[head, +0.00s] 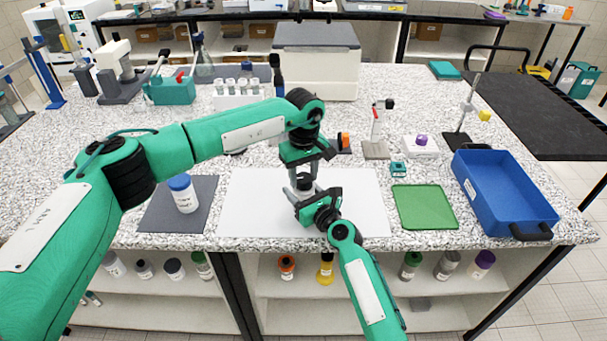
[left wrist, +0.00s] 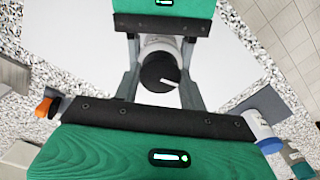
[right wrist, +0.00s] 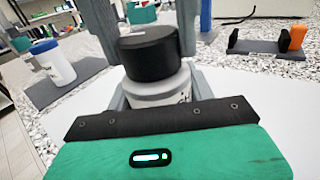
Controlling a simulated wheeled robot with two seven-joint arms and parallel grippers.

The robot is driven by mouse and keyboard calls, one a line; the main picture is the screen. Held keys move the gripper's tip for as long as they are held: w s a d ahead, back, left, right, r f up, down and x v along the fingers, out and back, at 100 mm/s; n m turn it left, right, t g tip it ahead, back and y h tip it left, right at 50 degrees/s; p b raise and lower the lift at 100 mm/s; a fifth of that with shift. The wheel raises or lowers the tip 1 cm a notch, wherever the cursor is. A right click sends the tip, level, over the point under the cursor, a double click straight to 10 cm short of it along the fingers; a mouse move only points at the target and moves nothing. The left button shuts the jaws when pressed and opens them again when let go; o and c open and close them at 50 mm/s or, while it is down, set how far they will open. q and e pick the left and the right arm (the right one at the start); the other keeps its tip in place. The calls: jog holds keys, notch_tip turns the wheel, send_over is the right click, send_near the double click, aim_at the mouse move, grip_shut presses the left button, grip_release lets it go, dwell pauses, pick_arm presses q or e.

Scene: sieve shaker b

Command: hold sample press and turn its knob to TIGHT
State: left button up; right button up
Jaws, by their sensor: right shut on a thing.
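The sample press (head: 304,186) stands upright on the white mat, with a pale grey body (right wrist: 160,90) and a round black knob (right wrist: 150,54) on top. The knob (left wrist: 159,72) carries a white pointer line aimed toward the lower right in the left wrist view. No TIGHT marking is readable. My right gripper (head: 305,193) comes from the front and is shut on the press body. My left gripper (head: 304,174) points down from above, open, its fingers on either side of the knob; small gaps or contact are hard to judge.
The white mat (head: 255,200) is clear around the press. A blue-lidded jar (head: 184,195) on a dark mat stands left. A green tray (head: 425,207) and a blue bin (head: 503,195) are to the right. A test-tube rack (head: 238,95) and a beige box (head: 316,60) stand behind.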

pick_arm(q)
jog(key=shift+n, duration=0.3)
jog(key=n, duration=1)
jog(key=shift+n, duration=0.3)
jog(key=n, duration=0.3)
jog(key=shift+n, duration=0.4)
jog(key=n, duration=1)
jog(key=shift+n, duration=0.4)
jog(key=shift+r+n, duration=0.1)
jog(key=shift+n, duration=1.8)
jog(key=shift+a, duration=0.1)
